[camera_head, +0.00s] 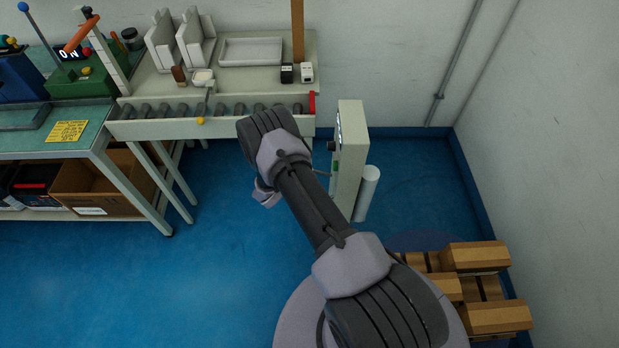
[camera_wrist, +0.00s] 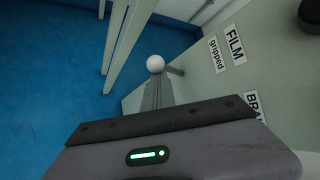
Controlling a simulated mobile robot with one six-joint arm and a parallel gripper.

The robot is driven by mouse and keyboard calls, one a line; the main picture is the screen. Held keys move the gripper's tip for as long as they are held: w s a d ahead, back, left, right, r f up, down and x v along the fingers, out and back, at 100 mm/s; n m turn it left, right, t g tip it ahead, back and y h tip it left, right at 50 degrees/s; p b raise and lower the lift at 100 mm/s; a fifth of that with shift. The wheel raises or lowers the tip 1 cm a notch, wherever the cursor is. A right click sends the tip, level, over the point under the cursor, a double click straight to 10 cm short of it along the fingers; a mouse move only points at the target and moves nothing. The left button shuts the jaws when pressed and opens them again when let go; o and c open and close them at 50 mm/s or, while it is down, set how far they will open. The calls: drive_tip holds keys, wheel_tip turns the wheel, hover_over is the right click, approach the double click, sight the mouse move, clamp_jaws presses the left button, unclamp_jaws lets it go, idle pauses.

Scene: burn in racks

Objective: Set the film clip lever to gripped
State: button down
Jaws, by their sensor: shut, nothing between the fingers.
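The film clip lever (camera_wrist: 155,63) shows in the wrist view as a white ball knob on a short grey stem, sticking out from a pale panel (camera_wrist: 207,82). The panel carries the labels "FILM" and "gripped" (camera_wrist: 217,54) to the right of the knob. My gripper (camera_wrist: 157,82) is shut and empty, its narrow fingers pointing at the knob. The fingertips appear just below the knob; I cannot tell whether they touch it. In the head view the pale upright cabinet (camera_head: 351,150) stands right of my arm, which hides the lever and fingertips.
A roller conveyor bench (camera_head: 210,128) stands behind, left of the cabinet. A green-topped workbench (camera_head: 95,142) is at the left. A white cylinder (camera_head: 367,190) stands beside the cabinet. Wooden pallets (camera_head: 475,258) lie at the lower right. Blue floor is clear at the lower left.

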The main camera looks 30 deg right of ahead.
drive_tip(key=shift+w+r, duration=0.3)
drive_tip(key=shift+r, duration=0.3)
drive_tip(key=p+v, duration=0.5)
drive_tip(key=v, duration=1.2)
drive_tip(key=shift+s+p, duration=0.3)
drive_tip(key=shift+s, duration=0.15)
drive_tip(key=shift+a+f, duration=0.1)
